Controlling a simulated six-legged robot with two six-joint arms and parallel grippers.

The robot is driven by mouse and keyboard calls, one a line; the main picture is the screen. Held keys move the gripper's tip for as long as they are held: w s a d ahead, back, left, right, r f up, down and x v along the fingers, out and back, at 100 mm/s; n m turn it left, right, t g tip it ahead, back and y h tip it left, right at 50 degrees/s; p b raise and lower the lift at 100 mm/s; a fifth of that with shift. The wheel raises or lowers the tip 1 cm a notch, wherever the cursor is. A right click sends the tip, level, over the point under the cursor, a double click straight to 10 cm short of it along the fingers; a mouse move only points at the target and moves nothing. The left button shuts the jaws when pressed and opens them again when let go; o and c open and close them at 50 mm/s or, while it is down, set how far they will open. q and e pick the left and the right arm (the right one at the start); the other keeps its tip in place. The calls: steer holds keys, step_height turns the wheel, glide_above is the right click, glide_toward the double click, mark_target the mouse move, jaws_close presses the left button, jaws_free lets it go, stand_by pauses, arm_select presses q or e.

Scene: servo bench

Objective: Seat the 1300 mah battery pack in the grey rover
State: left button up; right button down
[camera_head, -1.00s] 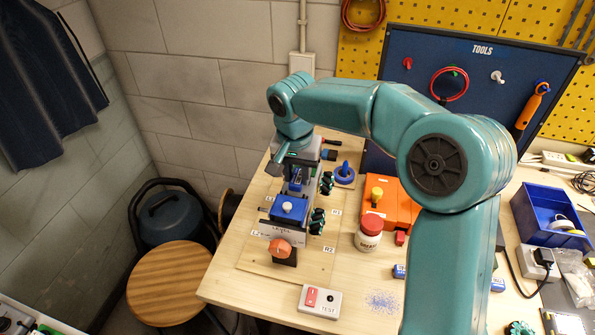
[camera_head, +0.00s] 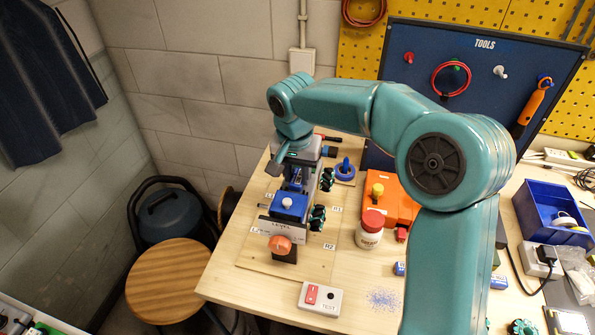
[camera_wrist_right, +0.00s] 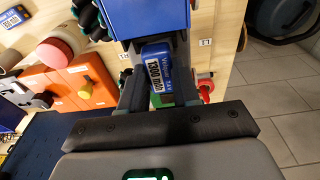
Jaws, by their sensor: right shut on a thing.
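My right gripper (camera_wrist_right: 162,92) is shut on the blue battery pack (camera_wrist_right: 165,78), whose white label reads 1300 mAh in the right wrist view. The pack stands out between the fingers, close to the blue body of the rover (camera_wrist_right: 152,16). In the head view my right gripper (camera_head: 295,175) points down over the far part of the rover, behind its blue top block (camera_head: 289,204) with a white knob. Green-and-black wheels (camera_head: 318,217) show on the rover's right side. The gripper hides the battery bay, so I cannot tell how deep the pack sits. My left gripper is not in view.
A white jar with a red lid (camera_head: 370,229) and an orange box (camera_head: 393,203) stand right of the rover. An orange knob (camera_head: 280,244) stands in front of it. A TEST switch box (camera_head: 320,299) lies near the front edge. A blue bin (camera_head: 552,215) is at right.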

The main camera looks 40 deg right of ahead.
mark_target(298, 177)
stand_by(0.3)
steer(key=c, duration=0.7)
jaws_free()
steer(key=shift+f, duration=0.1)
steer(key=shift+c, duration=0.2)
steer(key=shift+c, duration=1.2)
steer(key=shift+r+p, duration=2.85)
steer(key=shift+r, duration=0.75)
steer(key=shift+f, duration=0.1)
